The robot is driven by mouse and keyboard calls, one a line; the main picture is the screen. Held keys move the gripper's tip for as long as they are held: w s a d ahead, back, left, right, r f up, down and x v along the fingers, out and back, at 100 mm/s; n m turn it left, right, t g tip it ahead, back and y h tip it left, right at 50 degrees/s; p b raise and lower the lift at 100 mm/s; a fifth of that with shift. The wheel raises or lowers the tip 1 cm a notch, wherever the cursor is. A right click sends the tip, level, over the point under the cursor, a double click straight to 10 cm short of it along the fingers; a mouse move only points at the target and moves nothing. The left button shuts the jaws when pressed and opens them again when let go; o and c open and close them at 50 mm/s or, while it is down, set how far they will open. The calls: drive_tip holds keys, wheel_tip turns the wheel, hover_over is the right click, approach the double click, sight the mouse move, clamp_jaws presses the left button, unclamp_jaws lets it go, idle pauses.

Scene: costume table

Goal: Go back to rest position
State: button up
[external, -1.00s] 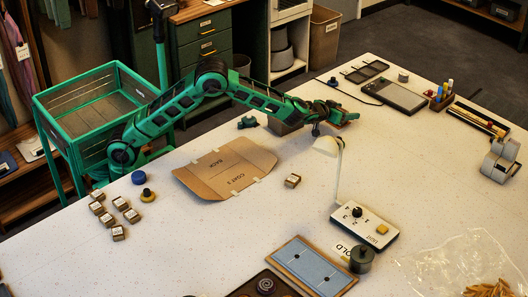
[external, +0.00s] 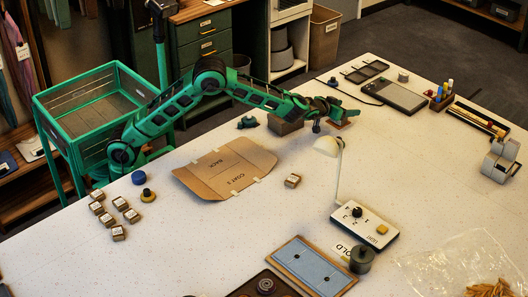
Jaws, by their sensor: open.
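My green arm reaches in from the left over the far part of the white table (external: 235,215). My gripper (external: 343,113) is at the arm's right end, above the table near its far edge. The gripper is open, and its fingers are small and partly merged with the wrist in this view. A small flat brown piece (external: 341,126) shows just below and beside the fingers. I cannot tell whether they touch it.
A grey-brown block (external: 286,125) stands under the forearm. A cardboard sheet (external: 225,165) lies left. A dark tablet (external: 397,96) and a pen holder (external: 441,97) are right.

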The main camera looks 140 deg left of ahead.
drive_tip(key=shift+d+f, duration=0.1)
drive_tip(key=shift+f, duration=0.7)
drive_tip(key=v, duration=1.2)
drive_tip(key=x, duration=1.2)
drive_tip(key=shift+s, duration=0.1)
drive_tip(key=r, duration=0.4)
drive_tip(key=shift+s+a+r, duration=0.2)
drive_tip(key=shift+s+r, duration=0.1)
drive_tip(key=s+a+r, duration=0.2)
drive_tip(key=s+r, duration=0.5)
drive_tip(key=s, duration=0.4)
drive_tip(key=w+d+f+m+t, duration=0.1)
drive_tip(key=w+m+t, duration=0.1)
drive_tip(key=w, duration=0.2)
drive_tip(key=w+d+f+m+t+h, duration=0.1)
drive_tip(key=w+d+f+m+t, duration=0.1)
drive_tip(key=w, duration=0.3)
drive_tip(key=w+d+f+m+t+h, duration=0.1)
drive_tip(key=w+f+m+t, duration=0.1)
drive_tip(key=w, duration=0.3)
drive_tip(key=shift+d+f+m+t, duration=0.1)
drive_tip(key=shift+d+m+t, duration=0.3)
drive_tip(key=shift+t, duration=0.3)
drive_tip(key=w+d+r+m+t+h, duration=0.1)
drive_tip(key=w+d+m+t+h, duration=0.4)
drive_tip(key=w+d, duration=0.4)
drive_tip(key=shift+w+d+r+m+h, duration=0.15)
drive_tip(key=shift+d+r+m+h, duration=0.2)
drive_tip(key=shift+d+m+h, duration=0.4)
